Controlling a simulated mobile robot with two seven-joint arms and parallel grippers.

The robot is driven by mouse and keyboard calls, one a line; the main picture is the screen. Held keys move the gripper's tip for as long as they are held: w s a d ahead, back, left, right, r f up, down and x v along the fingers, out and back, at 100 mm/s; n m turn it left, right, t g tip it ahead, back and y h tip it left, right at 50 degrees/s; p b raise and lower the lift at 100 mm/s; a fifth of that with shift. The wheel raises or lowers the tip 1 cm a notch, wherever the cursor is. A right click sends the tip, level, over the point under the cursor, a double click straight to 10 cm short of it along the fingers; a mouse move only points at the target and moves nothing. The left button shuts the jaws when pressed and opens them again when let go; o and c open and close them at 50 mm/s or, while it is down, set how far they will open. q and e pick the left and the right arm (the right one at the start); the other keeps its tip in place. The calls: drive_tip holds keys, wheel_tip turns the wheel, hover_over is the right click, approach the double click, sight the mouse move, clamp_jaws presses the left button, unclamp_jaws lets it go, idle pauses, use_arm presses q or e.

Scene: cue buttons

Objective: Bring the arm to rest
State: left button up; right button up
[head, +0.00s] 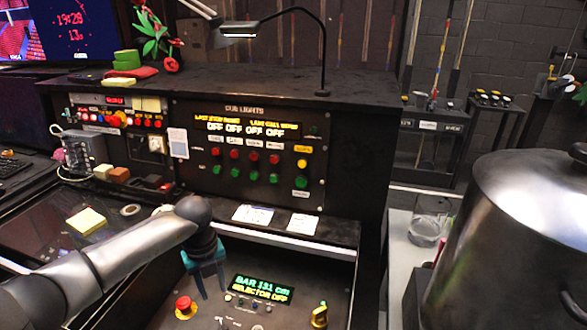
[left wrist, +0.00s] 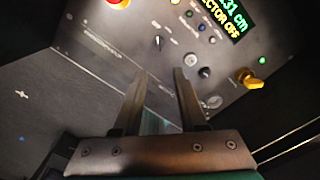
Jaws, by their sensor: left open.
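My left arm comes in from the left in the head view, and its gripper (head: 211,285) hangs over the lower console panel (head: 228,310). In the left wrist view the two fingers of my left gripper (left wrist: 161,95) are apart with nothing between them, above the dark panel. The cue lights panel (head: 250,130) stands upright behind, with rows of red and green buttons and four readouts showing OFF. A small display (head: 262,288) on the lower panel reads "BAR 131 cm" and "SELECTOR OFF". My right gripper is not in view.
A red emergency-style button (head: 184,307) and a yellow selector knob (head: 319,316) stick up from the lower panel. A desk lamp (head: 322,50) stands on the console top. A large metal pot (head: 520,240) fills the right side. Yellow sticky notes (head: 86,221) lie at left.

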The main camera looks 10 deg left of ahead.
use_arm(q)
drive_tip(key=d+r+m+t+h, duration=0.3)
drive_tip(key=d+h, duration=0.6)
drive_tip(key=d, duration=1.3)
drive_tip(key=w+d+r+n+t+h, duration=0.1)
drive_tip(key=d+r+n+t+h, duration=0.1)
drive_tip(key=r+n+t, duration=0.5)
drive_tip(key=w+d+r+n+t+h, duration=0.1)
drive_tip(key=d+r+n+t+h, duration=0.2)
drive_tip(key=r, duration=0.5)
drive_tip(key=a+n+t+y, duration=0.5)
drive_tip(key=a+n+y, duration=0.6)
drive_tip(key=n, duration=0.1)
drive_tip(key=s+a+f+n+g+y, duration=0.5)
drive_tip(key=s+a+f, duration=0.15)
drive_tip(key=f, duration=0.25)
drive_tip(key=s+d+f+n+g+h, duration=0.1)
drive_tip(key=s+f+g, duration=0.4)
drive_tip(key=s, duration=0.5)
drive_tip(key=s+d+f+n+g+h, duration=0.1)
drive_tip(key=s+f+g, duration=0.35)
drive_tip(key=s, duration=0.45)
wheel_tip(320, 180, down, 22)
drive_tip(key=s+f+g+b, duration=0.1)
drive_tip(key=s+b, duration=0.1)
drive_tip(key=s+a+f+g+b, duration=0.1)
drive_tip(key=s+a+f, duration=0.2)
drive_tip(key=s+f, duration=1.2)
drive_tip(key=shift+s+a+m, duration=0.15)
drive_tip(key=shift+s+m, duration=0.15)
